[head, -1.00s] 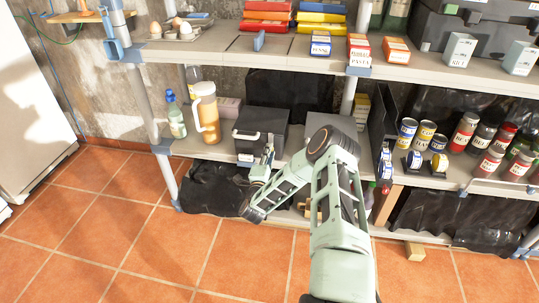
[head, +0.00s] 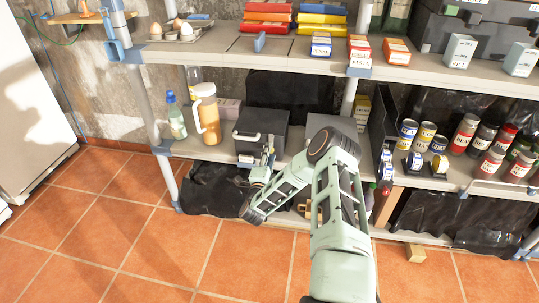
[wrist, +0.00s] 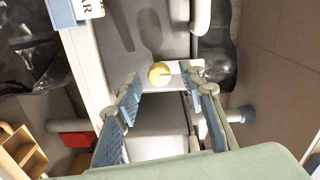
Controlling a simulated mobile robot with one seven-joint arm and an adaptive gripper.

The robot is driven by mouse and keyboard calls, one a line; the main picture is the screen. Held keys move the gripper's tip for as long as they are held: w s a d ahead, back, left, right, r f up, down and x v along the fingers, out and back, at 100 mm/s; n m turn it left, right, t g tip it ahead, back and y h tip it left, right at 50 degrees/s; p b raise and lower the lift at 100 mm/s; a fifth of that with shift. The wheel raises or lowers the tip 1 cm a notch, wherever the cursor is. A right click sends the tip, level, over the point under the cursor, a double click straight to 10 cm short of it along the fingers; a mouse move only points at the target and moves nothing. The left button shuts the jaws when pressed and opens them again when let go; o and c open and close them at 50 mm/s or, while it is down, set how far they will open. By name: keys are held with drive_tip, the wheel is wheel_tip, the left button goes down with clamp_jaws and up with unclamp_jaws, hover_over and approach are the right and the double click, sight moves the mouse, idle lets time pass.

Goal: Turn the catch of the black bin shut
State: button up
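The black bin (head: 262,132) stands on the lower shelf in the head view, with a handle on its front. My gripper (head: 266,161) is low in front of it, and my arm hides part of the shelf there. In the wrist view my gripper (wrist: 165,100) is open, with its two blue-padded fingers apart and nothing held between them. A round yellow knob (wrist: 160,74) beside a short white bar shows just beyond the fingertips. It may be the catch; I cannot tell whether it is turned or whether a finger touches it.
A juice jug (head: 206,114) and a green bottle (head: 176,121) stand left of the bin. Several cans (head: 425,134) and jars stand to the right on the lower shelf (head: 455,183). The upper shelf (head: 220,50) overhangs the bin. The tiled floor (head: 110,230) is clear at left.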

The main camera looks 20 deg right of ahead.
drive_tip(key=v, duration=1.2)
